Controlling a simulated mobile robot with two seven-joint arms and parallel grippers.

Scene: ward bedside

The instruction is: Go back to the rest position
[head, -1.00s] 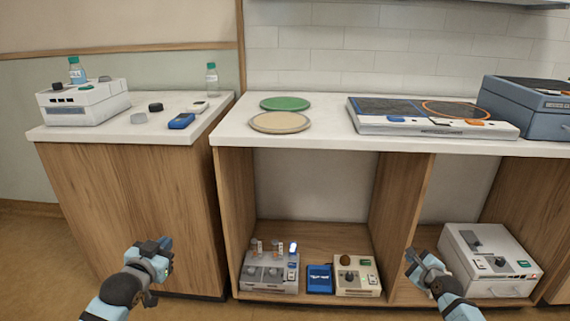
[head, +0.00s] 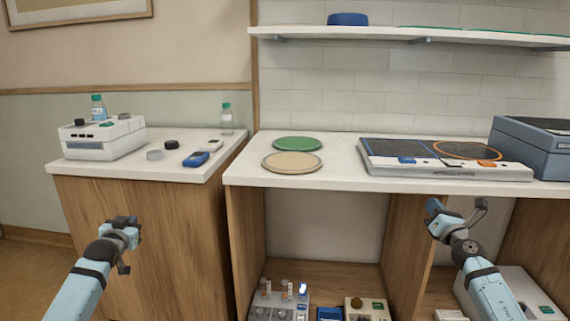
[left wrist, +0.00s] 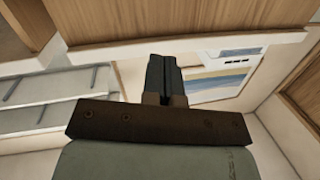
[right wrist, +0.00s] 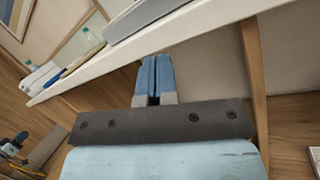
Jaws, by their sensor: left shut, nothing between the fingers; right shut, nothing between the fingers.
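My left gripper (head: 122,222) is in front of the left wooden cabinet, below its white top, and holds nothing. In the left wrist view its two dark fingers (left wrist: 166,74) are together. My right gripper (head: 436,208) is in front of the open cabinet, below the counter's front edge, and is also empty. In the right wrist view its blue fingers (right wrist: 154,78) are together. Neither gripper appears to touch anything.
The counter (head: 340,178) holds a green disc (head: 297,144), a beige disc (head: 291,163) and a flat two-zone device (head: 445,171). The left cabinet top (head: 100,169) holds a white device (head: 100,140), a blue meter (head: 196,159) and bottles. A shelf (head: 400,34) hangs above.

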